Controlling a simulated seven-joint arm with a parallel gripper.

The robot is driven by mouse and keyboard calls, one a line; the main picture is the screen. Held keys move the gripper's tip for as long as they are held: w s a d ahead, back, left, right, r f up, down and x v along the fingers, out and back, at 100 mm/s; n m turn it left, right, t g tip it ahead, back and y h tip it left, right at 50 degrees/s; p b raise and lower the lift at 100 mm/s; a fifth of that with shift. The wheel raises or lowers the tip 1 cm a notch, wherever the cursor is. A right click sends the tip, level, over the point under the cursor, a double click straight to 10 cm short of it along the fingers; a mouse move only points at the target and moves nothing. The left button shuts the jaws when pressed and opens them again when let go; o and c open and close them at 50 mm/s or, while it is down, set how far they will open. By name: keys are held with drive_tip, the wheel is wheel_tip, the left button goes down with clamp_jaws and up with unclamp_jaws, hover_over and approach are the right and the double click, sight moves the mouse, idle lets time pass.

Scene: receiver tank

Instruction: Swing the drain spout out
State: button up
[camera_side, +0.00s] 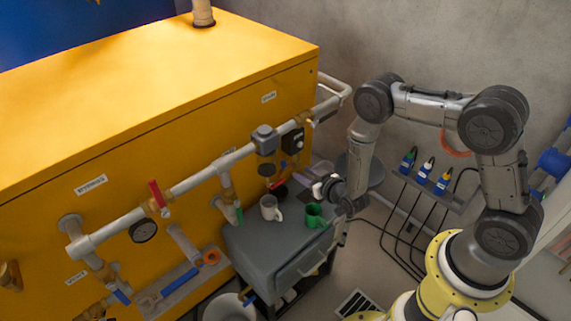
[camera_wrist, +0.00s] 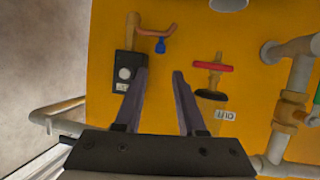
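In the wrist view a bent copper-coloured pipe (camera_wrist: 156,34) with a small blue piece hanging from it stands out from the yellow tank (camera_wrist: 185,125). It looks like a spout, but I cannot be sure that it is the drain spout. A red-handled fitting (camera_wrist: 212,67) with a dark lower part sits to its right, above a small white label. My gripper (camera_wrist: 159,73) is open, its two dark fingers apart with nothing between them. It faces the tank, and no contact shows. In the side view my gripper (camera_side: 325,188) is right of the tank front, above the grey cabinet.
A black box with a round pale face (camera_wrist: 125,72) is close to the left finger. White pipework (camera_side: 205,178) runs along the tank front. A white mug (camera_side: 271,207) and a green mug (camera_side: 314,215) stand on the grey cabinet (camera_side: 255,240) below my gripper.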

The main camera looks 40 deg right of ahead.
sight(284, 163)
drive_tip(key=x, duration=1.1)
drive_tip(key=shift+w, duration=0.35)
clamp_jaws()
idle(0.8)
